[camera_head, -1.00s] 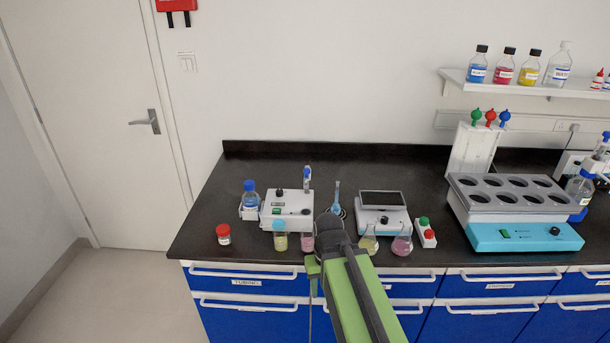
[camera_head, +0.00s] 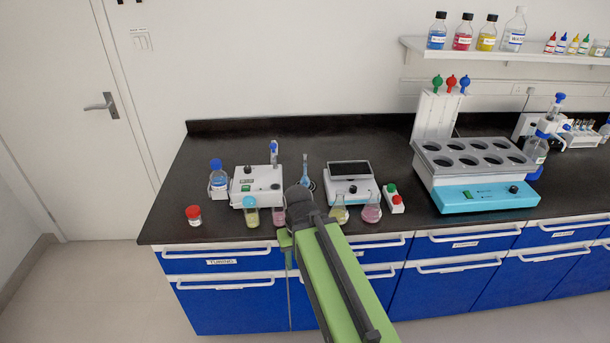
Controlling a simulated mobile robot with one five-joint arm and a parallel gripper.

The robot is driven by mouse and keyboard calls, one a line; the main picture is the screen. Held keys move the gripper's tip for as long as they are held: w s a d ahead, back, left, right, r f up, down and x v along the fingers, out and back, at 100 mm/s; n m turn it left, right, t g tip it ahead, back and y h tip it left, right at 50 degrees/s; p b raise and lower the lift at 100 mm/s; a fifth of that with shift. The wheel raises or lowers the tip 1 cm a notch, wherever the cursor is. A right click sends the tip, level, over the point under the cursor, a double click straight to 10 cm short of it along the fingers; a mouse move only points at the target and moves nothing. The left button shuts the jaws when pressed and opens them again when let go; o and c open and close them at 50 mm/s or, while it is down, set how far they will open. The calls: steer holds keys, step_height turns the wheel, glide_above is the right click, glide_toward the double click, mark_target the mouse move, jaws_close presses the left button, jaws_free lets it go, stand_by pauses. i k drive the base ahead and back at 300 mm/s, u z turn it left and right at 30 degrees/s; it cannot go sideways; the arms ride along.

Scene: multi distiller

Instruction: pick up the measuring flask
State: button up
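The measuring flask (camera_head: 307,184) looks to be the slim long-necked glass with a bluish bulb. It stands upright on the black bench top (camera_head: 235,148), between two white devices. My green arm reaches up from the bottom of the picture. Its dark joint is in front of the bench's front edge, just below and left of the flask in the picture. My gripper cannot be made out; it seems hidden behind or below the arm. Nothing is seen touching the flask.
A white device (camera_head: 256,190) is left of the flask, a balance (camera_head: 349,187) right. Several flasks with coloured liquids, like the pink one (camera_head: 372,208), line the front. A blue-capped bottle (camera_head: 217,180) and red-capped jar (camera_head: 194,217) stand left. A turquoise-based heating block (camera_head: 486,196) stands right.

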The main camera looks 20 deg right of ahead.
mark_target(305, 180)
steer(key=k, duration=0.1)
steer(key=u, duration=2.95)
steer(key=k, duration=0.95)
steer(key=z, duration=1.65)
steer(key=i, duration=1.05)
steer(key=u, duration=0.1)
